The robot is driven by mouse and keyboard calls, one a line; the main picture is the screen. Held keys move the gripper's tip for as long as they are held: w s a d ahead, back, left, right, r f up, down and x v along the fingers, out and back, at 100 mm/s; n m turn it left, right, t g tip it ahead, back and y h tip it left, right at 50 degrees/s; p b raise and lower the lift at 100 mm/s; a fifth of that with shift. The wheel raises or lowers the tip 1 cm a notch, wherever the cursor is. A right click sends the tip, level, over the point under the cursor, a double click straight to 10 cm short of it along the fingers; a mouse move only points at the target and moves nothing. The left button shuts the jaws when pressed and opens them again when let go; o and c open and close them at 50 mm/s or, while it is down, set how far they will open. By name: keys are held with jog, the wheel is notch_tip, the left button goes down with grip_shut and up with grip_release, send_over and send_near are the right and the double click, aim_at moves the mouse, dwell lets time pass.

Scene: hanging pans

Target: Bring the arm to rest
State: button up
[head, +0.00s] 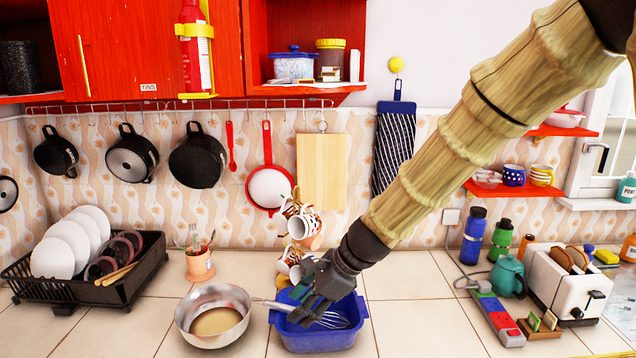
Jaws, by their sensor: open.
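My arm reaches in from the upper right and slants down to the counter. My gripper (302,302) is at its lower end, over the blue basin (318,341). Its dark fingers are apart. A whisk (334,319) lies in the basin, with its handle sticking out past the left rim. The gripper overlaps part of the whisk and the basin, so I cannot tell whether it touches either.
A metal bowl (213,314) stands left of the basin, and a mug tree (297,221) behind it. A dish rack (95,270) is at the left, a toaster (566,287) at the right. Pans (197,160) hang from a wall rail.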

jog(key=s+d+f+n+h, duration=0.25)
jog(key=d+f, duration=0.25)
jog(key=f, duration=0.4)
jog(key=s+d+f+n+g+h+b, duration=0.1)
jog(key=s+d+f, duration=0.3)
jog(key=f, duration=0.6)
jog(key=s+d+f+n+h, duration=0.15)
jog(key=s+d+f, duration=0.3)
jog(key=f, duration=0.45)
jog(key=s+d+f+n+h+b, duration=0.1)
jog(key=s+d+f+n, duration=0.5)
jog(key=s+f, duration=0.3)
jog(key=s+d+f+n+h+b, duration=0.1)
jog(key=s+d+f+n, duration=0.5)
jog(key=s, duration=0.9)
notch_tip(320, 180, down, 3)
jog(key=shift+f+g, duration=0.1)
jog(key=shift+g, duration=0.2)
